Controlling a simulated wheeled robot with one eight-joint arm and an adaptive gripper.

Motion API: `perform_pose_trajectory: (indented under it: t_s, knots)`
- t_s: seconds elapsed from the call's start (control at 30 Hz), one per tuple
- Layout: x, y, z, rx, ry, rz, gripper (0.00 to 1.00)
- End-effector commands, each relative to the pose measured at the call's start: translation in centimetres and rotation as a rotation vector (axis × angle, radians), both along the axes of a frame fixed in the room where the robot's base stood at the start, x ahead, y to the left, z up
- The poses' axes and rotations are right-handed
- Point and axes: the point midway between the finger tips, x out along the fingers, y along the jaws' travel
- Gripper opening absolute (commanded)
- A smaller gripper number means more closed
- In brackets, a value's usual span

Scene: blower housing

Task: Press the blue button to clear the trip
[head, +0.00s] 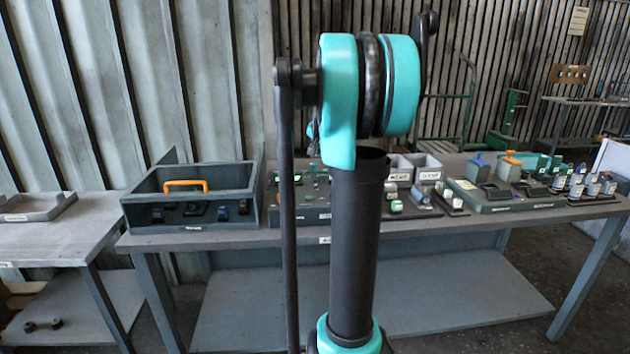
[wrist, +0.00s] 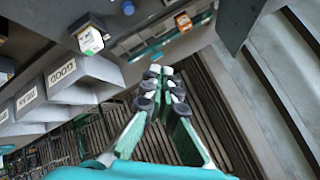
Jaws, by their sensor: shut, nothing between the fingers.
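In the wrist view, my gripper (wrist: 160,75) is shut and empty, its dark-padded fingertips close together in the middle of the picture. A small round blue piece (wrist: 127,7) shows at the top edge, apart from the fingertips; it may be the blue button, but I cannot tell for sure. In the head view, a dark panel (head: 308,214) with small green pieces stands on the bench, partly hidden behind my arm. No blue button can be made out there. My gripper is hidden behind my arm in the head view.
Grey labelled bins (wrist: 88,75) stand close to my gripper in the wrist view. A white-faced block (wrist: 90,40) and an orange-marked piece (wrist: 183,21) are near. In the head view, an open box with an orange handle (head: 186,184) stands left and a loaded tray (head: 500,205) right.

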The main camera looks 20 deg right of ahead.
Motion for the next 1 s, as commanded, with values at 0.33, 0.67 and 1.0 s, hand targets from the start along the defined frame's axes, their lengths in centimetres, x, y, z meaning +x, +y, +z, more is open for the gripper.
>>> perform_pose_trajectory:
  t_s: [0.33, 0.67, 1.0]
  knots:
    - [0.0, 0.0, -4.5, 0.0, 0.0, 0.0, 0.0]
    - [0.0, 0.0, -7.4, 0.0, 0.0, 0.0, 0.0]
    - [0.0, 0.0, -7.8, 0.0, 0.0, 0.0, 0.0]
